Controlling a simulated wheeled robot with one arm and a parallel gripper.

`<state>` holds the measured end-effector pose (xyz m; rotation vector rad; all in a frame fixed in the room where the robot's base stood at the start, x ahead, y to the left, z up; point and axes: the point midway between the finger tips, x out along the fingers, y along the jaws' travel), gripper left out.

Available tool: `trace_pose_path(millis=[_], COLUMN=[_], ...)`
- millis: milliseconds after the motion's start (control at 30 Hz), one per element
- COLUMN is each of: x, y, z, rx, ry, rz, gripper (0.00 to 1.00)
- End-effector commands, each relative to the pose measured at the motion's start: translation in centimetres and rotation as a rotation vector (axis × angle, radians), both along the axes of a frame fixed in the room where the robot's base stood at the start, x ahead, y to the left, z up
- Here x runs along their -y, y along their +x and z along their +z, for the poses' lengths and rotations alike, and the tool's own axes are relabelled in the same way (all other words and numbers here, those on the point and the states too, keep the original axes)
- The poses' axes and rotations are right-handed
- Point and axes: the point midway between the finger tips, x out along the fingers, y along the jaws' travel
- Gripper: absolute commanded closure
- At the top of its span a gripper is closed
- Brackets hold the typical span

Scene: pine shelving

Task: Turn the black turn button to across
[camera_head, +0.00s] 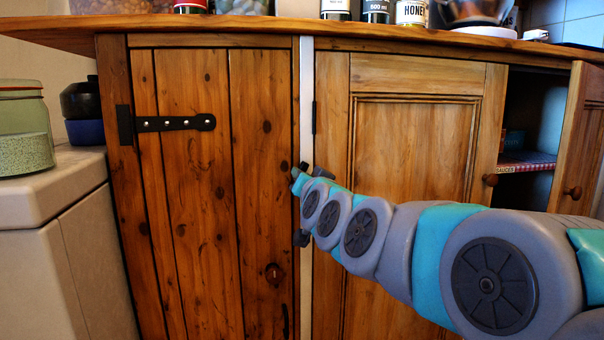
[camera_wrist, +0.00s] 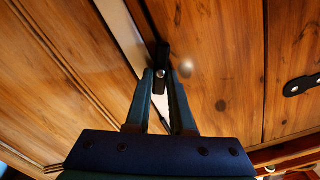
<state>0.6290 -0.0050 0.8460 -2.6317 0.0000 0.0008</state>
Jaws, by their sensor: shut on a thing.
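The black turn button (camera_wrist: 162,52) shows in the wrist view as a short dark bar with a bright screw head, by the pale strip (camera_wrist: 122,32) at the plank door's edge. It lies at a slant to that strip, neither clearly along it nor clearly across. My gripper (camera_wrist: 160,74) has its two fingertips on either side of the button and is shut on it. In the head view my gripper (camera_head: 298,179) reaches the right edge of the plank door (camera_head: 205,190), and the button cannot be made out clearly there.
A black strap hinge (camera_head: 176,123) is on the plank door's left. A panelled door (camera_head: 412,150) stands right of the strip. Further right a door (camera_head: 585,140) is open beside a dark compartment. Jars and bottles stand on the worktop (camera_head: 240,24) above. A pale cabinet (camera_head: 60,225) stands at left.

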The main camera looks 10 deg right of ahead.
Motion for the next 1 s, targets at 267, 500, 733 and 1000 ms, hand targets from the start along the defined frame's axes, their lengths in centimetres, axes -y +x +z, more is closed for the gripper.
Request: trace_pose_path(millis=[267,500,733,1000], x=[0.08,0.16,0.22,0.31], y=[0.01,0.01,-0.01,-0.02], z=[0.01,-0.06,-0.24,-0.41], rx=[-0.002,-0.001,-0.002,0.000], ry=[0.268,0.497,0.710,0.913], rz=[0.001,0.002,0.002,0.000], gripper=[1.00,1.00,1.00,1.00])
